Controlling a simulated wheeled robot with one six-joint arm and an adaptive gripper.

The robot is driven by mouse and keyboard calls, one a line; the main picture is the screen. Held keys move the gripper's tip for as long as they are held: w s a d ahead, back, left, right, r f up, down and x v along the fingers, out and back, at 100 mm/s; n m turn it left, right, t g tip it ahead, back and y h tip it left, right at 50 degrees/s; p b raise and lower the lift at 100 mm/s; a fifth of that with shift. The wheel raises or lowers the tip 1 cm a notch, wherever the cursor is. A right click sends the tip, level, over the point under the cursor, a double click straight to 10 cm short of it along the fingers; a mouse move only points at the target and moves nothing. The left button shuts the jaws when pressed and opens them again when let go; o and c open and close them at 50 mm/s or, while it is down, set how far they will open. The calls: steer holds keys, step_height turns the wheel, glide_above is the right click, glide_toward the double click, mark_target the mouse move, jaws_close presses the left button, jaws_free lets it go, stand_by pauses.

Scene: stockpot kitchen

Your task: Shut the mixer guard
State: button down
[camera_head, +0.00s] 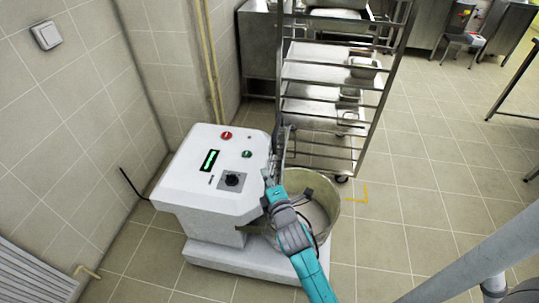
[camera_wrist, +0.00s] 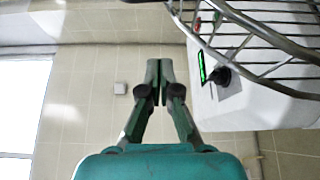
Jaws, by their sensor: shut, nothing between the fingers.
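The white mixer (camera_head: 205,165) stands at the left, with its bowl (camera_head: 325,185) on its right side. The bowl's mouth looks uncovered in the head view. The guard (camera_wrist: 245,38) shows in the wrist view as curved metal bars at upper right, in front of the mixer's white housing. In the head view the guard is hard to make out beside the housing and against the rack. My gripper (camera_head: 268,183) is over the bowl's left side, close to the housing. In the wrist view my gripper (camera_wrist: 153,68) is shut and empty, left of the bars, with no clear contact.
A wheeled metal rack (camera_head: 330,95) with trays stands right behind the bowl. A tiled wall (camera_head: 70,110) is at the left. Red and green buttons and a dark knob (camera_head: 232,180) sit on the mixer's top. The floor to the right (camera_head: 430,190) is mostly clear.

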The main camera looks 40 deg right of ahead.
mark_target(270, 160)
steer(key=x, duration=1)
steer(key=shift+s+d+r, duration=0.1)
steer(key=shift+s+d, duration=1.3)
steer(key=shift+s, duration=0.2)
